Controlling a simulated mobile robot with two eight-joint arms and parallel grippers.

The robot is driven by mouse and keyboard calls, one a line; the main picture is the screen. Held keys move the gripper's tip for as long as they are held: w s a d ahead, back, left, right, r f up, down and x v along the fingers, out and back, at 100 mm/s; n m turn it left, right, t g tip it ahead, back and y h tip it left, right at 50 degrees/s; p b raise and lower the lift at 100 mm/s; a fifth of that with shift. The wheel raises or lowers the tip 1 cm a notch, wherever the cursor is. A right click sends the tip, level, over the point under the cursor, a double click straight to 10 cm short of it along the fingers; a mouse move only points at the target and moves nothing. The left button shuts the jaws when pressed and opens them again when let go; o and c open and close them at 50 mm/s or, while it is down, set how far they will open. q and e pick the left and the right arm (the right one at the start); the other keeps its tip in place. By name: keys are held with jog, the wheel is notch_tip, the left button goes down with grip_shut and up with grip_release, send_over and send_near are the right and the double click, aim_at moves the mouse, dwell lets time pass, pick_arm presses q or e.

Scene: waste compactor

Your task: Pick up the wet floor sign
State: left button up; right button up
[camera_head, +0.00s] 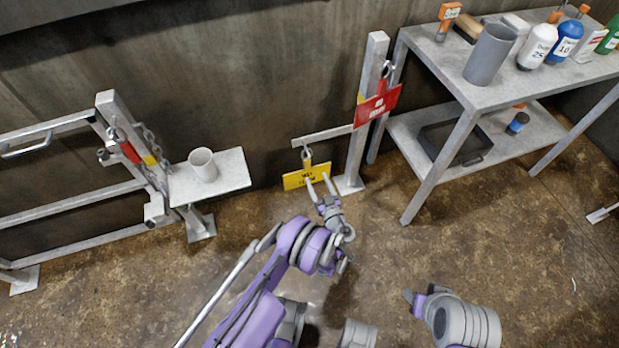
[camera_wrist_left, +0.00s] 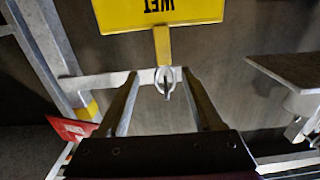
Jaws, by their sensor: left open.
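The yellow wet floor sign (camera_head: 294,180) hangs from a hook on a grey bar by the wall; it also shows upside down at the top of the left wrist view (camera_wrist_left: 150,14), with its yellow tab and a metal ring below. My left gripper (camera_head: 319,178) is open in front of the sign's right part in the head view. In the left wrist view its two fingers (camera_wrist_left: 160,75) stand on either side of the ring, with nothing clamped. Whether a finger touches the sign cannot be told.
A grey post (camera_head: 362,120) with a red tag (camera_head: 377,105) stands right of the sign. A small shelf (camera_head: 232,172) with a white cup (camera_head: 203,165) is to the left. A metal table (camera_head: 455,80) with bottles stands at right.

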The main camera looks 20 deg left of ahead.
aim_at(307, 164)
pick_arm(q)
jog(key=x, duration=0.5)
jog(key=shift+d+f+b, duration=0.1)
jog(key=shift+f+b, duration=0.2)
jog(key=shift+b, duration=0.1)
jog(key=x, duration=0.3)
jog(key=b+x, duration=0.1)
jog(key=shift+s+a+r, duration=0.1)
jog(key=shift+a+r, duration=0.15)
jog(key=shift+a, duration=0.15)
jog(key=shift+w+a+r, duration=0.1)
jog(key=shift+w+a, duration=0.15)
jog(key=shift+w, duration=0.2)
grip_shut()
